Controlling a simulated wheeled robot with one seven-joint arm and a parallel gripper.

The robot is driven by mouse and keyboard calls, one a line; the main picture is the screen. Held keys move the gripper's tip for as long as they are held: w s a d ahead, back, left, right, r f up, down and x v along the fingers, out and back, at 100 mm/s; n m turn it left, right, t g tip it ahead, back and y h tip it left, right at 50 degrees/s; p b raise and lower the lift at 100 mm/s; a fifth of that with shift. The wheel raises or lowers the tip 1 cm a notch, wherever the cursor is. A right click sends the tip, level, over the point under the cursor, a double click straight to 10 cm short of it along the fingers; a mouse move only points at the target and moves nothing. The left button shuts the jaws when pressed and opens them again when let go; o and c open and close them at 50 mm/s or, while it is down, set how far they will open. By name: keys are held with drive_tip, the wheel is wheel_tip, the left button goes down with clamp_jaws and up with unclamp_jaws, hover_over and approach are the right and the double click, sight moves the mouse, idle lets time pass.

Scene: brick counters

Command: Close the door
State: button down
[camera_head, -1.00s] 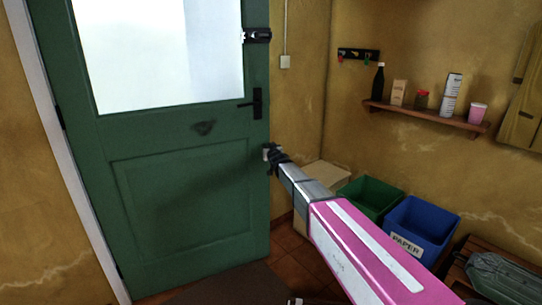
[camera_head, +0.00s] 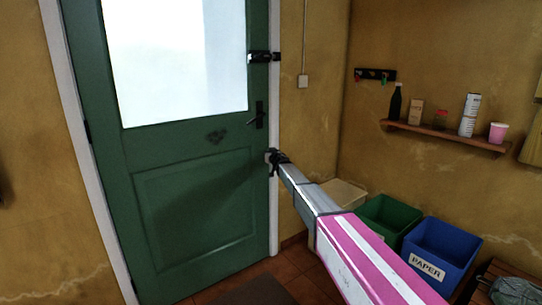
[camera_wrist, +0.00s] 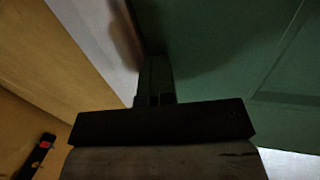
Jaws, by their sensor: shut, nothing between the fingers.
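The green door (camera_head: 190,165) with a large frosted window stands in its white frame (camera_head: 273,190) in the head view. Its right edge lies at or very near the frame's right post, and I cannot tell if it is latched. A black handle (camera_head: 257,116) and a black bolt (camera_head: 264,57) sit near that edge. My gripper (camera_head: 272,160) is at the door's right edge below the handle, against or very near the door. In the wrist view my gripper (camera_wrist: 155,80) is shut and empty, with the green door (camera_wrist: 225,55) on the right and the white frame (camera_wrist: 95,30) on the left.
A green bin (camera_head: 388,220) and a blue paper bin (camera_head: 438,250) stand on the floor to the right, near my arm. A wall shelf (camera_head: 450,134) holds a bottle, cups and cans. A dark mat (camera_head: 252,292) lies before the door.

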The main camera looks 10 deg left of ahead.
drive_tip(key=shift+w+a+r, duration=0.2)
drive_tip(key=shift+w+a, duration=0.35)
drive_tip(key=shift+a, duration=0.05)
drive_tip(key=shift+w+a+r, duration=0.15)
drive_tip(key=shift+w+a, duration=0.4)
drive_tip(key=d+v, duration=0.1)
drive_tip(key=v, duration=1.3)
drive_tip(key=s+d+f+m+g+h, duration=0.2)
drive_tip(key=s+d+f+h, duration=0.3)
drive_tip(key=d, duration=0.5)
drive_tip(key=s+d+f+m+g+h, duration=0.2)
drive_tip(key=s+d+f, duration=0.4)
drive_tip(key=d, duration=0.4)
drive_tip(key=s+d+f+m+g+h, duration=0.2)
drive_tip(key=s+d+f+h, duration=0.25)
drive_tip(key=s+d, duration=0.45)
drive_tip(key=s+d+f+g, duration=0.2)
drive_tip(key=s+g, duration=0.1)
drive_tip(key=s, duration=0.6)
drive_tip(key=s+d+f+g+y, duration=0.1)
drive_tip(key=s+d+f+g, duration=0.1)
drive_tip(key=s, duration=0.6)
drive_tip(key=s+d+f+g+y, duration=0.1)
drive_tip(key=s+d+g, duration=0.3)
drive_tip(key=s, duration=0.5)
drive_tip(key=shift+s+d+f, duration=0.25)
drive_tip(key=shift+s+f, duration=0.05)
drive_tip(key=shift+f, duration=0.6)
